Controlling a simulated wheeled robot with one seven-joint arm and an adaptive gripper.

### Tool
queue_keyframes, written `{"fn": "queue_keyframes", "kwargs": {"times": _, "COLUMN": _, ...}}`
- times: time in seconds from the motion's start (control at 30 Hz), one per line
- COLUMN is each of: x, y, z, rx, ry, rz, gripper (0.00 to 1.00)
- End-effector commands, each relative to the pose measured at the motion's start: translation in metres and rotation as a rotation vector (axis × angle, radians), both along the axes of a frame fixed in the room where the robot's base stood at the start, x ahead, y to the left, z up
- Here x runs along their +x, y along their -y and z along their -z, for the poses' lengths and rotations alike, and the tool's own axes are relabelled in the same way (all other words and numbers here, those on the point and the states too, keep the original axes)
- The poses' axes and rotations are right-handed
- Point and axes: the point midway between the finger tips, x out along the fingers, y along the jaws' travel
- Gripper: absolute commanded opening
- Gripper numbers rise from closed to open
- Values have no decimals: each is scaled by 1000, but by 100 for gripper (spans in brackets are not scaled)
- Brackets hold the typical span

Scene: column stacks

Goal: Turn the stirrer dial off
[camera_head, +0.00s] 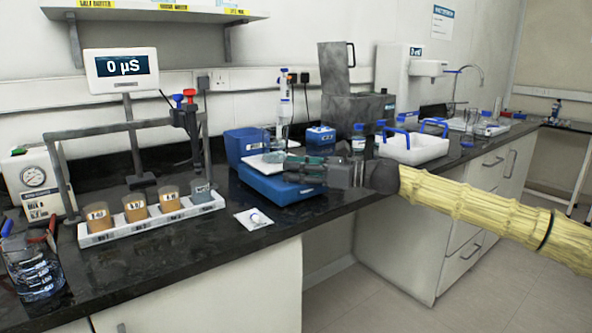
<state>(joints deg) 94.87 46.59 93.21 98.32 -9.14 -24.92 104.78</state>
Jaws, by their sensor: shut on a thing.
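The stirrer (283,191) is a low blue unit with a white top plate (262,165), standing on the dark bench near its front edge. My gripper (290,168) reaches in from the right, with its greenish fingers close against the right side of the stirrer. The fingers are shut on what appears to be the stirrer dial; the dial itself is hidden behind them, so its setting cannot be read. A clear glass vessel stands behind the fingers, partly covered.
A white rack (150,219) with several labelled cups stands to the left, under a frame and a display (121,70) reading 0 µS. A small white packet (254,219) lies in front of the stirrer. A white tray (412,148) with blue handles stands behind my arm.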

Motion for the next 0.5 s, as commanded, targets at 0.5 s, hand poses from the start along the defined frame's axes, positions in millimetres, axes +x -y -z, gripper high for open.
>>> {"fn": "queue_keyframes", "kwargs": {"times": 0.5, "x": 0, "y": 2, "z": 0, "rx": 0, "ry": 0, "rz": 2, "gripper": 37}}
